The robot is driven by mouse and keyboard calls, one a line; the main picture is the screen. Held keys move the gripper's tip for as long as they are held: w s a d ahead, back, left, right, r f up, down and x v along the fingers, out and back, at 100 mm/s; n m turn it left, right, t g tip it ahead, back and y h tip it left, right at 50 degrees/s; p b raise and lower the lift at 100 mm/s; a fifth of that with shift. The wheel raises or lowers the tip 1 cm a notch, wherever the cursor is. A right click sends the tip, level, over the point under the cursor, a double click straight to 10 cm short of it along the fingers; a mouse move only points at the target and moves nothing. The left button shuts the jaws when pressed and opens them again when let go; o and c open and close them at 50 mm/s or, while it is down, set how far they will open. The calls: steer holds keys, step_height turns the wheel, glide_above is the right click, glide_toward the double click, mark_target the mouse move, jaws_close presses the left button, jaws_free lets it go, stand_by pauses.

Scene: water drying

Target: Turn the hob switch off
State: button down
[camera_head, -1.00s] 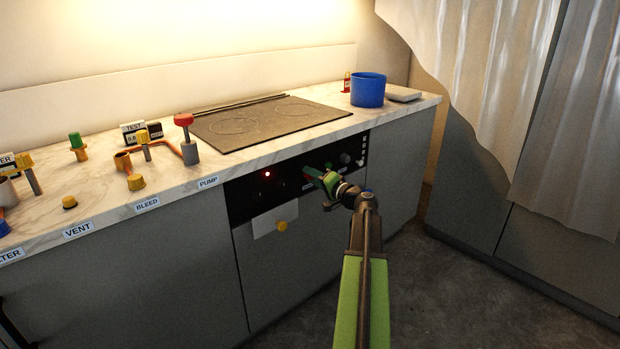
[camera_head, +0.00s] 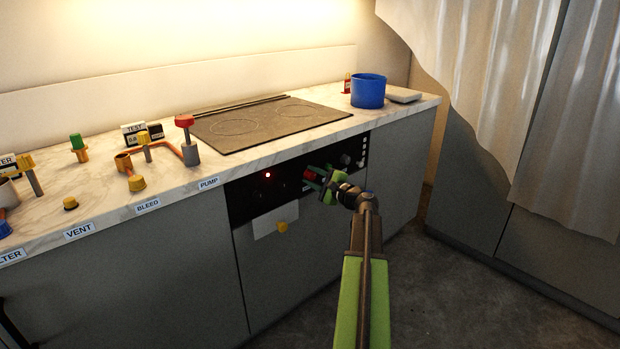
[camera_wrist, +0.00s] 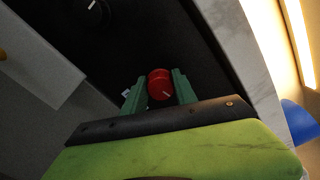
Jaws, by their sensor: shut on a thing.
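The hob switch is a red round knob (camera_wrist: 160,85) with a pale mark, on the black control panel (camera_wrist: 150,35) below the hob. In the wrist view my gripper (camera_wrist: 160,89) has its green fingers on both sides of the red knob, shut on it. In the head view my gripper (camera_head: 316,180) is at the panel, and the red knob (camera_head: 310,176) shows between the fingers. The hob (camera_head: 262,123) is dark and flat on the counter.
A blue pot (camera_head: 368,91) stands on the counter's right end beside a grey slab (camera_head: 402,95). Pipes and valves with coloured caps stand on the left counter. The floor is clear.

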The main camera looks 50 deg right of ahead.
steer(key=shift+w+d+r+m, duration=0.15)
steer(key=shift+m, duration=0.95)
steer(key=c, duration=1)
jaws_free()
steer(key=shift+f, duration=0.2)
steer(key=shift+s, duration=0.3)
steer(key=s+a, duration=0.1)
steer(key=s, duration=1.5)
steer(key=shift+s+a, duration=0.15)
steer(key=shift+s, duration=0.25)
